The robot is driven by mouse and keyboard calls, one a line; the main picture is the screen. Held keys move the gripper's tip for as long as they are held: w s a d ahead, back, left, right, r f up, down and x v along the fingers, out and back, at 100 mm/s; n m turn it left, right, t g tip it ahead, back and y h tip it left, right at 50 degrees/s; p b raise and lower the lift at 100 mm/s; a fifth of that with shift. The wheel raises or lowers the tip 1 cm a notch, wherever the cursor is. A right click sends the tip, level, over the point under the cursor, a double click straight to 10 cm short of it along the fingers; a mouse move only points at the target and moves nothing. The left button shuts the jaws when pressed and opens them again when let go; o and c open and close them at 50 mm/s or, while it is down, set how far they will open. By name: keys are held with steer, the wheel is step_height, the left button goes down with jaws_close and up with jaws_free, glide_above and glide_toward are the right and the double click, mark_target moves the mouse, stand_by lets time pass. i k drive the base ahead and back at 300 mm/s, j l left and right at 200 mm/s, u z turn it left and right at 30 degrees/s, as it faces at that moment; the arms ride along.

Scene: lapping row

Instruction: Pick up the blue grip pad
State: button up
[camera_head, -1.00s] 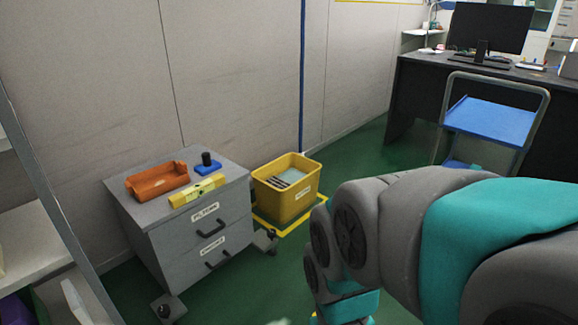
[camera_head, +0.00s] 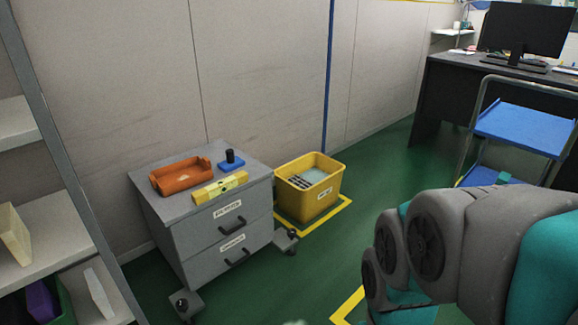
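The blue grip pad (camera_head: 232,164) lies on top of the grey drawer cabinet (camera_head: 160,203), near its back right corner. It has a flat blue base with a dark upright knob on it. My gripper is out of the frame; only part of my arm shows at the lower right, well apart from the cabinet.
An orange tray (camera_head: 181,187) and a yellow level-like bar (camera_head: 220,188) share the cabinet top. A yellow bin (camera_head: 308,207) stands right of it on the floor. A shelf rack (camera_head: 45,226) is at left, a blue cart (camera_head: 520,128) at right. Green floor (camera_head: 300,270) lies open in front.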

mark_target(232, 163)
steer(key=i+j+u, duration=0.15)
steer(key=i+j, duration=0.15)
steer(key=i+j+u, duration=0.15)
steer(key=i, duration=0.3)
steer(key=i+j+u, duration=0.2)
steer(key=i+j, duration=0.15)
steer(key=i+j+u, duration=0.15)
steer(key=i, duration=0.3)
